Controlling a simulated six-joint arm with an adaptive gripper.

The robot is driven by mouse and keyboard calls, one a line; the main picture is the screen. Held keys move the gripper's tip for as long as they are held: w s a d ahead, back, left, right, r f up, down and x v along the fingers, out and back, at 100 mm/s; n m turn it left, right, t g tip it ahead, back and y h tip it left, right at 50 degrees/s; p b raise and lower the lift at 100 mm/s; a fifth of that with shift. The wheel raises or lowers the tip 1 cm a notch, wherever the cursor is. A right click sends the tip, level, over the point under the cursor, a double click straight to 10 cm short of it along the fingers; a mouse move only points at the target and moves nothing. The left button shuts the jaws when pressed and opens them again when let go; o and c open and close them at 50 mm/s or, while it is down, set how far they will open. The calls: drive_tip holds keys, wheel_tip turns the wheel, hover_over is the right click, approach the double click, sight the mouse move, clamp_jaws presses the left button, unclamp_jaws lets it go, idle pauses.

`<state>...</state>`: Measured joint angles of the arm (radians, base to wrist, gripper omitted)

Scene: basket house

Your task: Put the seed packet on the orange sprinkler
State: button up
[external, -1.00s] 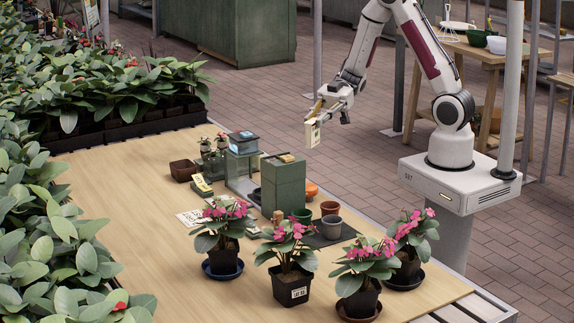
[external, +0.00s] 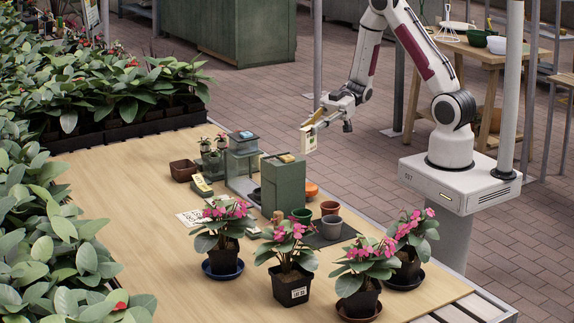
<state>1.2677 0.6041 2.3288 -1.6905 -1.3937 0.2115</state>
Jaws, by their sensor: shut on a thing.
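The seed packet (external: 308,139) is a small pale packet with dark print. My gripper (external: 314,124) is shut on its upper part and holds it upright in the air, above and behind the green box. The orange sprinkler (external: 311,189) is low on the table, just right of the green box, which hides part of it. The packet is above the sprinkler in the picture and clearly apart from it.
Several pink-flowered plants (external: 291,253) line the near side. The table's left part (external: 130,200) is clear.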

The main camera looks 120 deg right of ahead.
sight(313, 146)
drive_tip(key=shift+f, duration=0.35)
drive_tip(key=shift+f, duration=2.8)
drive_tip(key=shift+f, duration=2.05)
drive_tip(key=shift+f, duration=0.15)
drive_tip(key=o, duration=0.9)
